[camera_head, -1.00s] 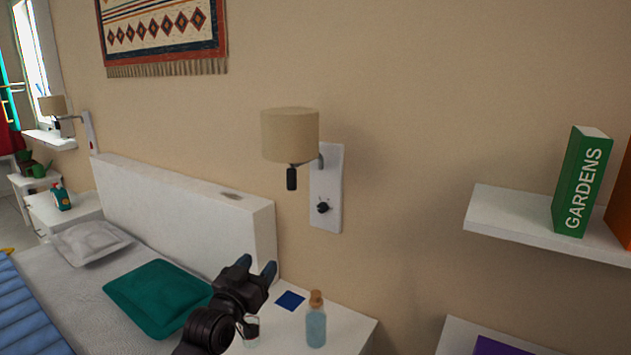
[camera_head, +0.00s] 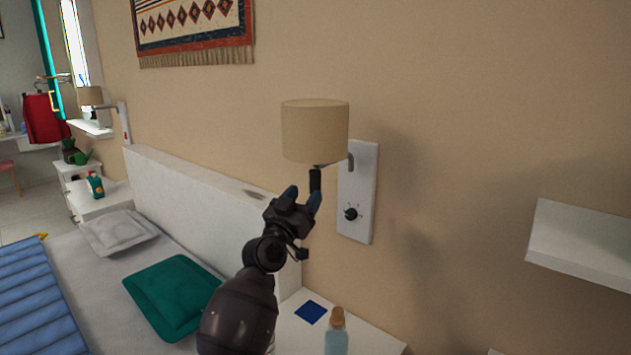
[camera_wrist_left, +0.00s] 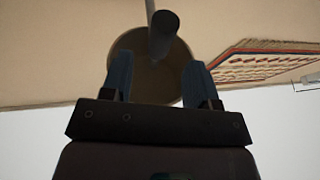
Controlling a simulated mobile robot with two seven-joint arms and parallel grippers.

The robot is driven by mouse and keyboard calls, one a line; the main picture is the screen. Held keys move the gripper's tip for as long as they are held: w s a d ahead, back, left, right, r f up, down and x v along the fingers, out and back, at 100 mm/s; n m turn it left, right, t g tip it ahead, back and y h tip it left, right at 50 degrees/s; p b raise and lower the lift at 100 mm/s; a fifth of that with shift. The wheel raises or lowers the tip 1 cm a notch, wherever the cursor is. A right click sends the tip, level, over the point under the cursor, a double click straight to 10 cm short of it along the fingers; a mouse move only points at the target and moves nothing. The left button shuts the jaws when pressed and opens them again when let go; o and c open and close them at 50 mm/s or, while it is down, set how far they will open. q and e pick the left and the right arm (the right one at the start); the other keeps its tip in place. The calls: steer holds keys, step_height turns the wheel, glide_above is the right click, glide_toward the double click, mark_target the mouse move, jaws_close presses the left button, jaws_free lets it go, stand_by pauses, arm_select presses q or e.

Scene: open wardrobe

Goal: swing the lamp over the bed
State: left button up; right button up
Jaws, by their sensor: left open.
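A wall lamp with a beige drum shade (camera_head: 315,131) hangs from a white wall plate (camera_head: 358,200) with a black knob. A dark handle (camera_head: 315,180) hangs below the shade. My left gripper (camera_head: 303,195) is open just below the shade, its fingertips near the handle. In the left wrist view the handle (camera_wrist_left: 163,35) shows ahead, between and beyond the two blue fingers, with the shade (camera_wrist_left: 125,55) behind it. I cannot tell whether a finger touches it. The bed (camera_head: 85,290) lies to the left, with a teal pillow (camera_head: 170,295) and a pale pillow. My right gripper is not in view.
A white headboard (camera_head: 200,205) runs along the wall left of the lamp. A bottle (camera_head: 336,335) and a blue square (camera_head: 311,312) are on the nightstand below. A white shelf (camera_head: 585,240) juts out at right. A second lamp (camera_head: 90,96) is far left.

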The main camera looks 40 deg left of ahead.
mark_target(312, 184)
arm_select(q)
steer(key=shift+x, duration=3.05)
steer(key=shift+f, duration=0.1)
jaws_close()
